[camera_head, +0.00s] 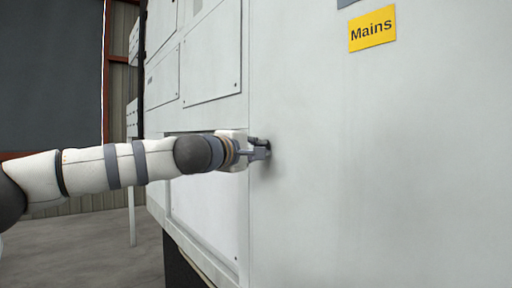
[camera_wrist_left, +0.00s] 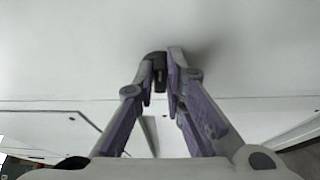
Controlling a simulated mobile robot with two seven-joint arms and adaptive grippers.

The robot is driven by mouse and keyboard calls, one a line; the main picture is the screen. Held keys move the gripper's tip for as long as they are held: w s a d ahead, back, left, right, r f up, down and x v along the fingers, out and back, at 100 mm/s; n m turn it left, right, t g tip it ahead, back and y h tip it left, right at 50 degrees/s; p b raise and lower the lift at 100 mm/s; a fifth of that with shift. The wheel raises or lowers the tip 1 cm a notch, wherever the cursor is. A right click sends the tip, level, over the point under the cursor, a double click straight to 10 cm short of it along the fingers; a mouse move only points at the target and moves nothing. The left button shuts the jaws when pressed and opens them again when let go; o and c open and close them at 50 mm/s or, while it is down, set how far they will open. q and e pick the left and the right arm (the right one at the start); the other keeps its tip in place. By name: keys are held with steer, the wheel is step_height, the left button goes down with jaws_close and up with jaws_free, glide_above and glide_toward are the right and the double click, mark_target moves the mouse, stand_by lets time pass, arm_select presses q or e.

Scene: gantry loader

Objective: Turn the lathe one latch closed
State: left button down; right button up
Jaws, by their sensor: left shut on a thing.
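My left gripper (camera_head: 264,150) reaches in from the left and touches or nearly touches the pale cabinet panel. It also shows in the left wrist view (camera_wrist_left: 161,75), with its two fingers closed around a small dark latch (camera_wrist_left: 160,72) on the panel face. In the head view the latch is mostly hidden by the fingers. The latch's exact angle cannot be told. My right gripper is in neither view.
Bolted panels (camera_head: 212,55) lie to the left. Grey floor (camera_head: 85,245) is open at lower left.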

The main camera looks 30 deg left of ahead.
arm_select(q)
steer(key=shift+r, duration=0.1)
stand_by(0.5)
steer(key=c, duration=1.7)
jaws_free()
steer(key=shift+o, duration=0.2)
steer(key=s, duration=1.2)
